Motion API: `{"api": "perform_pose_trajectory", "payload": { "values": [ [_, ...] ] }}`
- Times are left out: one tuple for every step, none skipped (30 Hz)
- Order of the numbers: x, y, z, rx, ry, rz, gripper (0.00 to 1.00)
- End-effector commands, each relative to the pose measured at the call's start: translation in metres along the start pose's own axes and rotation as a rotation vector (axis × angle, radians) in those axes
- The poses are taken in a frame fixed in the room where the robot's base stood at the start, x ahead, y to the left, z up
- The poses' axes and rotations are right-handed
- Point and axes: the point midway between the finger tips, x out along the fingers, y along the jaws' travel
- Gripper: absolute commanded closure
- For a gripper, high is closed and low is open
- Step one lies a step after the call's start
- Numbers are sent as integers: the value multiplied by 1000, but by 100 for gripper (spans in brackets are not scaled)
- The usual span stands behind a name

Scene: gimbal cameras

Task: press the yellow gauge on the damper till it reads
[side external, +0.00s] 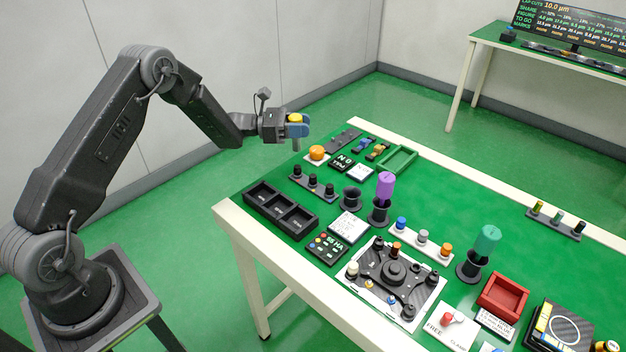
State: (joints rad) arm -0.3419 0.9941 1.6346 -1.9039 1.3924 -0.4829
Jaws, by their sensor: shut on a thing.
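My gripper (303,138) is raised over the far left end of the green table, well left of and above the gimbal plate. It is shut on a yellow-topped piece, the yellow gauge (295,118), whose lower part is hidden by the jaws. The black gimbal assembly (394,268) lies on a white plate near the table's front edge, with several small round parts around its hub. The gauge is far from it and touches nothing there. I cannot tell which part is the damper.
A black compartment tray (262,194) is at the front left. Purple (386,185) and teal (487,240) cylinders stand upright in black holders. An orange knob (316,152) sits below the gripper, with a green open tray (398,161) behind. Bare green surface (480,195) lies toward the back.

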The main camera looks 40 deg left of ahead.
Motion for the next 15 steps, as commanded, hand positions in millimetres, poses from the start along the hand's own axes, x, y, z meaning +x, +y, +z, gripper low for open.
{"api": "perform_pose_trajectory", "payload": {
  "values": [
    [0,0,0,1,-1,0,87],
    [0,0,0,1,-1,0,87],
    [0,0,0,1,-1,0,87],
    [0,0,1,1,-1,0,87],
    [2,-1,1,1,-1,-1,87],
    [5,-4,2,1,-2,-2,87],
    [9,-7,3,1,-2,-3,87],
    [14,-11,4,1,-1,-4,87],
    [21,-17,6,2,-2,-5,87],
    [26,-22,8,2,-2,-5,87],
    [31,-26,9,2,-2,-5,87],
    [36,-31,11,1,-2,-5,87],
    [40,-34,11,1,-2,-4,87],
    [42,-36,12,1,-1,-2,87],
    [44,-39,13,2,-1,-1,87]
  ]
}}
